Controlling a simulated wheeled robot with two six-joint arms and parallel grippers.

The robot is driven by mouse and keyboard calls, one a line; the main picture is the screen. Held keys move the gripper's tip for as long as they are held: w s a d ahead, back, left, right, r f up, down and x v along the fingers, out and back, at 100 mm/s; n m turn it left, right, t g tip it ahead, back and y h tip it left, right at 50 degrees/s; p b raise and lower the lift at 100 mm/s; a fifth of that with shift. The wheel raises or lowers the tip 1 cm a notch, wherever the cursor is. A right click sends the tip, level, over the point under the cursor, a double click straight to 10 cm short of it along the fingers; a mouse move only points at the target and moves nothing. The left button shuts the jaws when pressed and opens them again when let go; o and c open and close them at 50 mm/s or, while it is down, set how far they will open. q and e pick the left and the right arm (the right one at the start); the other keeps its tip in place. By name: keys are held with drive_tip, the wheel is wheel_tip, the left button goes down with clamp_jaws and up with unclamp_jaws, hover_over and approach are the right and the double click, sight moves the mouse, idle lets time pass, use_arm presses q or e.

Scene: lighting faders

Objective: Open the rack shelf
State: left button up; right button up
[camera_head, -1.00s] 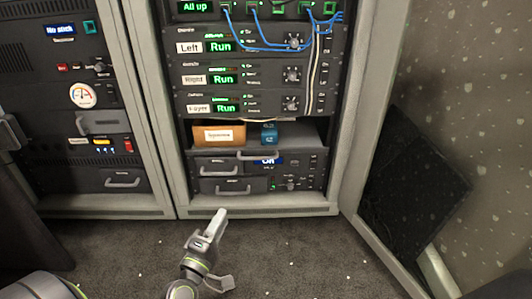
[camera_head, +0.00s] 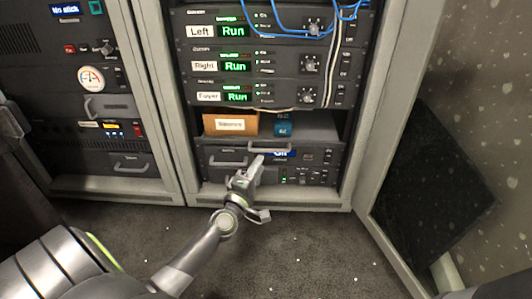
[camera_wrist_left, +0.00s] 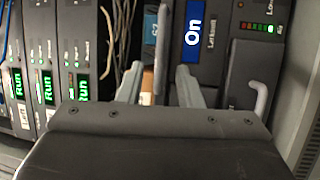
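The rack shelf (camera_head: 315,131) is a dark grey tray in the right-hand rack, with a pale bar handle (camera_head: 270,148) on its front. It sits within the rack and carries a labelled orange-brown box (camera_head: 230,124) and a small blue box (camera_head: 284,127). My left gripper (camera_head: 258,163) is just below and in front of the handle in the head view. In the left wrist view its two fingers (camera_wrist_left: 160,88) are apart, with a pale upright bar, apparently the shelf handle (camera_wrist_left: 161,50), between them. Contact cannot be told. My right gripper is not in view.
Run modules (camera_head: 275,65) with blue cables are above. An open rack door (camera_head: 365,205) stands at right. The carpet (camera_head: 310,250) in front is clear.

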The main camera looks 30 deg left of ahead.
use_arm(q)
drive_tip(key=x, duration=0.6)
clamp_jaws()
